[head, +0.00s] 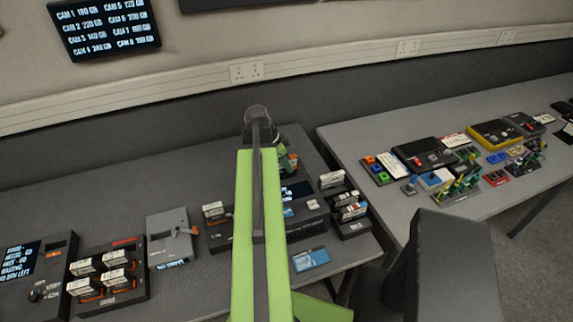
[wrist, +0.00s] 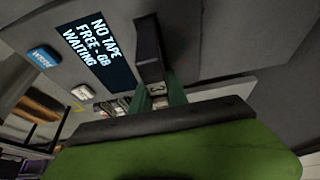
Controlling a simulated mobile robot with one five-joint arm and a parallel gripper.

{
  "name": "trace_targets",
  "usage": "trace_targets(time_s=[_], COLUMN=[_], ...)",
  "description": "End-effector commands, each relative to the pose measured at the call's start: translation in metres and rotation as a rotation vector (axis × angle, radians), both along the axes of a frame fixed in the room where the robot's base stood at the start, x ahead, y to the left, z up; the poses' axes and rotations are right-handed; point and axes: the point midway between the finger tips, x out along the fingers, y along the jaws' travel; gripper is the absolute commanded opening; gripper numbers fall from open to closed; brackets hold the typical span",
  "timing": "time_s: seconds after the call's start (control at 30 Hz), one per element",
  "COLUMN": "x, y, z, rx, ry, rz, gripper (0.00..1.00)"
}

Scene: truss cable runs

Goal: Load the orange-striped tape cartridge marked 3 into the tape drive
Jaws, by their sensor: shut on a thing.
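The tape drive (head: 308,215) stands on the dark table beside my arm, partly hidden by it. In the wrist view its screen (wrist: 95,48) reads "NO TAPE FREE - GB WAITING". My gripper (wrist: 158,92) is shut on a dark cartridge (wrist: 148,45) whose end label shows a 3. The cartridge juts out beyond the green fingers, toward the drive's grey face; I cannot tell whether it touches. No orange stripe is clear in the wrist view. In the head view my gripper (head: 287,160) is mostly hidden behind the arm, above the back of the drive.
A rack of cartridges (head: 353,228) stands right of the drive. Another cartridge holder (head: 118,296) and a grey device with an orange lever (head: 172,225) are on the left. A blue card (head: 310,259) lies in front. A second table (head: 390,205) on the right holds several devices.

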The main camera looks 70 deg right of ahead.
Motion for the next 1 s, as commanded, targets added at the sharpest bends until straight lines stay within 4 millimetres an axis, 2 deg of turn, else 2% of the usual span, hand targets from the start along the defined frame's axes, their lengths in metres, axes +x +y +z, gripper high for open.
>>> trace_targets(time_s=[0.7, 1.0], x=[0.0, -0.001], y=[0.0, 0.0], z=[-0.019, -0.02], rx=[0.0, 0.0], ry=[0.0, 0.0], rz=[-0.001, -0.001], gripper=[0.0, 0.0])
